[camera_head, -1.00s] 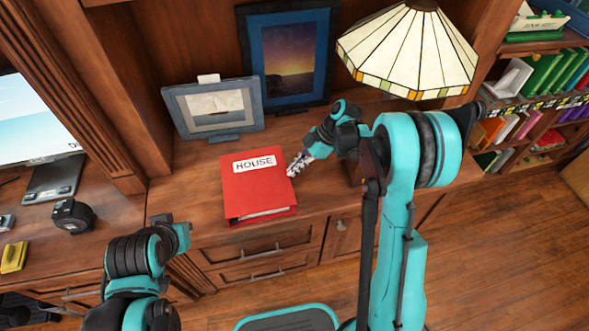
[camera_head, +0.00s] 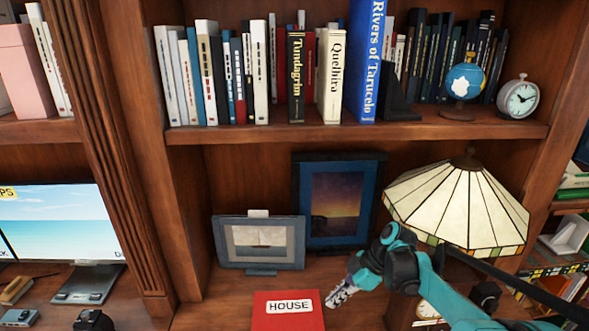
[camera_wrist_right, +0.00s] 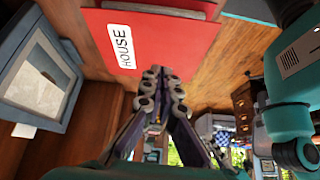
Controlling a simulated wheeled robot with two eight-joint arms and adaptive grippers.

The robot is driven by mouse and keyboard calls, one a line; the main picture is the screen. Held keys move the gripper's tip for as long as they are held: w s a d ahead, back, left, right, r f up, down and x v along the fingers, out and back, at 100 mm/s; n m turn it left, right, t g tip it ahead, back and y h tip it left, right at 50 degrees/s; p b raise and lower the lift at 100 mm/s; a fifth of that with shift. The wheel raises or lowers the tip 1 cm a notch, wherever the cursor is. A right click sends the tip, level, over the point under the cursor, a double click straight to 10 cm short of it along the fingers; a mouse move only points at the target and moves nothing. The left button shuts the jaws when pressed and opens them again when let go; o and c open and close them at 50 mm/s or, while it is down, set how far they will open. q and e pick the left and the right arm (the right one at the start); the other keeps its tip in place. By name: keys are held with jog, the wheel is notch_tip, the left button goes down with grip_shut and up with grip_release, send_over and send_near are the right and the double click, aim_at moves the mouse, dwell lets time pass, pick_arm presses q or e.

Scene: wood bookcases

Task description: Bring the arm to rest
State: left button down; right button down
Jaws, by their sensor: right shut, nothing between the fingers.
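My right gripper (camera_head: 341,293) is above the wooden counter, just right of the red binder labelled HOUSE (camera_head: 288,313). Its fingers are closed together with nothing between them. In the right wrist view the shut fingertips (camera_wrist_right: 160,88) point toward the red binder (camera_wrist_right: 150,35), whose near edge is close to them; I cannot tell whether they touch. My right arm (camera_head: 450,300) comes in from the lower right, in front of the lamp. My left gripper is out of the head view.
A framed sailboat picture (camera_head: 260,243) and a blue-framed sunset picture (camera_head: 338,203) stand behind. The stained-glass lamp (camera_head: 460,208) is close to my right arm. A shelf (camera_head: 350,132) of books, a globe (camera_head: 465,80) and a clock (camera_head: 518,98) is above. A monitor (camera_head: 55,222) stands left.

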jog(key=s+d+r+m+t+h, duration=0.1)
jog(key=s+d+m+t+h, duration=0.1)
jog(key=s+m, duration=0.6)
jog(key=s+d+r+m+t+h, duration=0.1)
jog(key=s+d+m+t+h, duration=0.2)
jog(key=s+m, duration=0.6)
jog(key=s+t+h, duration=0.1)
jog(key=s, duration=0.1)
jog(key=shift+s+d+r+t+h, duration=0.2)
jog(key=shift+s+d+t+h, duration=0.1)
jog(key=shift+s+t, duration=0.1)
